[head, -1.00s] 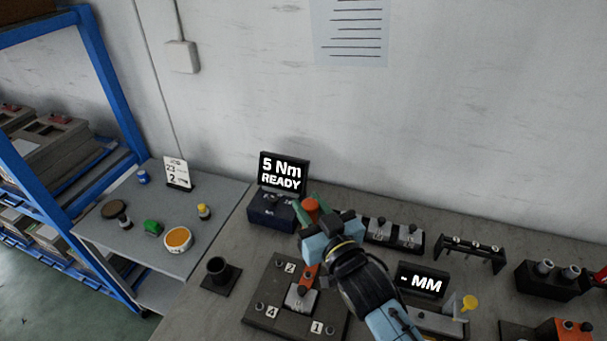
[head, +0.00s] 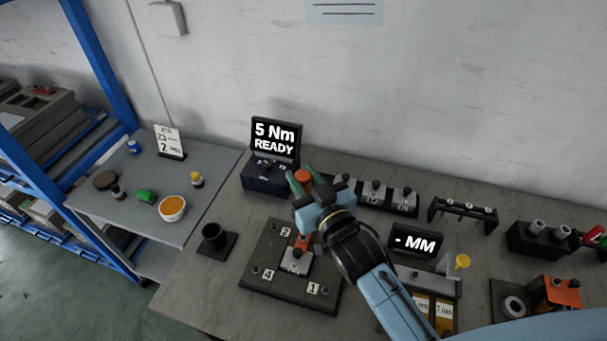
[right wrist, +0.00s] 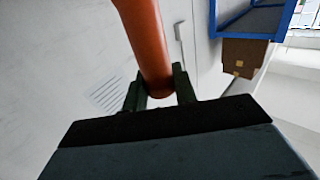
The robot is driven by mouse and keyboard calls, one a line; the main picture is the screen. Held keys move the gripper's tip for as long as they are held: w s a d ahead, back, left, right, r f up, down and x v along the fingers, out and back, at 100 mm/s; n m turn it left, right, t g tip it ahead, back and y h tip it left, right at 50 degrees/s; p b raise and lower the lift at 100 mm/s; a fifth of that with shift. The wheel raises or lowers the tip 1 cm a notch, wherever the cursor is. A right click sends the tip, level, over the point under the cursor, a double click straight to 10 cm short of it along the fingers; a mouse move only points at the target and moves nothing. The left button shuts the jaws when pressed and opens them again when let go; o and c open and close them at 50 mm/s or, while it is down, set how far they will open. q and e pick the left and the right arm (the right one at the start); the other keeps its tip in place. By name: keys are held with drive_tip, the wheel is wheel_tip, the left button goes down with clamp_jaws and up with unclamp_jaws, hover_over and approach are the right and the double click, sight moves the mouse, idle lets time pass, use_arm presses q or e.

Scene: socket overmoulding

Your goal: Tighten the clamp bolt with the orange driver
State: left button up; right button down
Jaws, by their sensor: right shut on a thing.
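The orange driver (head: 304,177) is held between the fingers of my right gripper (head: 306,183), with its orange top showing above them. In the right wrist view the driver's orange handle (right wrist: 150,45) runs between the two dark fingers (right wrist: 160,92). Below the gripper lies the dark fixture plate (head: 262,277), with number tags 1, 2 and 4 showing. A grey clamp block (head: 296,263) sits on it, with an orange part (head: 302,243) just under the gripper. The driver's tip and the clamp bolt are hidden, so I cannot tell whether they touch. My left gripper is out of view.
A display (head: 275,139) reading "5 Nm READY" stands behind the plate. A black cup (head: 214,237) is left of it. A "- MM" display (head: 416,243), a dark rack (head: 463,212) and an orange-topped fixture (head: 560,291) stand to the right. A side table (head: 150,225) is at left.

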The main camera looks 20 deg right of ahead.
drive_tip(key=shift+f+b, duration=1.2)
drive_tip(key=shift+f, duration=0.75)
drive_tip(key=shift+p, duration=0.7)
drive_tip(key=shift+f+b, duration=0.65)
drive_tip(key=shift+f, duration=0.35)
idle(1.4)
drive_tip(key=shift+s+f, duration=0.15)
drive_tip(key=shift+f, duration=0.5)
idle(1.1)
drive_tip(key=shift+r, duration=0.1)
